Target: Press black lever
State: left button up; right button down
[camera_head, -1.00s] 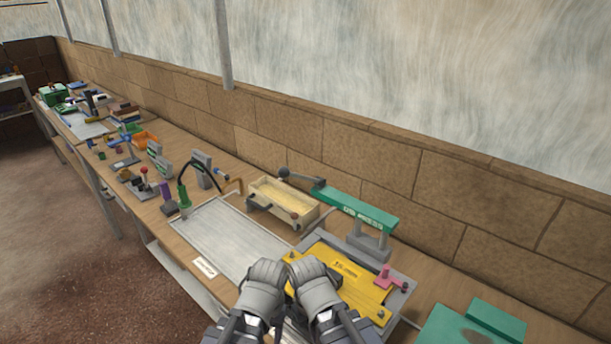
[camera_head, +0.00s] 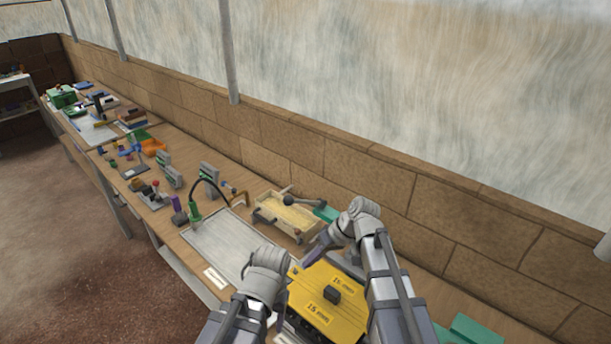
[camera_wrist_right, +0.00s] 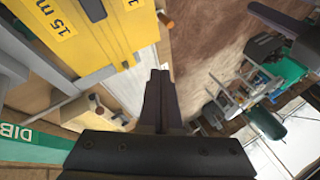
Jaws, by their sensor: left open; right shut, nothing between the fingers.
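The black lever (camera_head: 303,203), with a round knob at its left end, lies over the back edge of the pale wooden tray. Its right end meets the green bar (camera_head: 327,213), partly hidden by my right arm. My right gripper (camera_head: 312,255) is shut and empty, pointing down in front of the lever and apart from it. In the right wrist view its closed fingers (camera_wrist_right: 159,85) show with nothing between them. My left gripper (camera_head: 284,285) is lower, beside the left edge of the yellow block; its fingertips are mostly hidden. I cannot pick out the lever in the wrist view.
A grey board (camera_head: 215,243) lies to the left. Green blocks (camera_head: 465,330) lie at the right. The wall runs close behind the bench.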

pick_arm(q)
notch_tip(320, 180, up, 10)
jog(key=p, duration=0.8)
jog(key=shift+r, duration=0.15)
pick_arm(e)
jog(key=w+d+r+t+y, duration=0.2)
jog(key=w+d+r, duration=0.3)
jog(key=r, duration=0.4)
jog(key=w+d+r+t+y, duration=0.2)
jog(key=w+d+r, duration=0.2)
jog(key=w+r, duration=0.3)
notch_tip(320, 180, up, 3)
jog(key=shift+w+d+f+y, duration=0.2)
jog(key=shift+w+d+y, duration=0.15)
jog(key=shift+y, duration=0.05)
jog(key=b, duration=0.4)
send_over(306, 202)
jog(key=s+d, duration=0.2)
notch_tip(306, 202, down, 5)
pick_arm(q)
notch_tip(306, 202, down, 8)
jog(key=b, duration=0.3)
pick_arm(e)
jog(key=shift+s+a+f, duration=0.25)
jog(key=shift+a+f, duration=0.35)
jog(key=shift+f, duration=0.1)
jog(key=shift+s+a+f, duration=0.25)
jog(key=shift+a+f, duration=0.3)
jog(key=shift+f, duration=0.15)
